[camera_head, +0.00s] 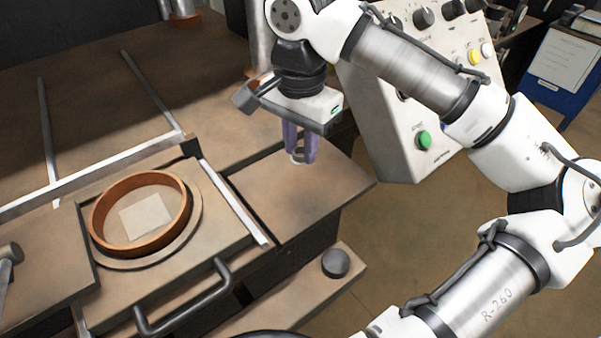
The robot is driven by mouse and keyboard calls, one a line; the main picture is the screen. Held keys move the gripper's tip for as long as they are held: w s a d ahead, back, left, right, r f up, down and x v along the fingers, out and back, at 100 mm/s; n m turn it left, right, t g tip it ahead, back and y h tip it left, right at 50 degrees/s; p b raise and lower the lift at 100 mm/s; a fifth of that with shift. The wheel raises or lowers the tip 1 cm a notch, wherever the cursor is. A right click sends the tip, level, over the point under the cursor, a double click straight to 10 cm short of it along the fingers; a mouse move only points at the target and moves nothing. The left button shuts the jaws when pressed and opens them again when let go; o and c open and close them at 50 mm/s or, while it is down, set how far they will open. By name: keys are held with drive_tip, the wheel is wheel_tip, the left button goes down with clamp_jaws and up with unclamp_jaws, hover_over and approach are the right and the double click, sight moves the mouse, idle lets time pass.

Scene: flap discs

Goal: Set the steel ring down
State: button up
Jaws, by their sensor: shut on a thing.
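My gripper (299,152) points down over the brown side plate (315,192) right of the work area. Its purple fingers are shut on the small steel ring (298,157), which shows between the fingertips. The fingers cover part of the ring. The ring is at or close above the plate's surface; I cannot tell whether it touches.
A copper-coloured round rim (97,228) with a pale square piece (146,216) inside sits on a plate to the left. A black handle (185,311) and a dark knob (336,263) are in front. A control panel (425,110) stands behind right. The side plate around the gripper is bare.

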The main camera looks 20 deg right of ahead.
sight(301, 152)
drive_tip(key=shift+f+b, duration=1.95)
drive_tip(key=shift+f, duration=0.25)
drive_tip(key=shift+f, duration=0.2)
drive_tip(key=o, duration=1)
drive_tip(key=shift+c, duration=0.2)
wheel_tip(301, 152, up, 12)
drive_tip(key=shift+r, duration=0.25)
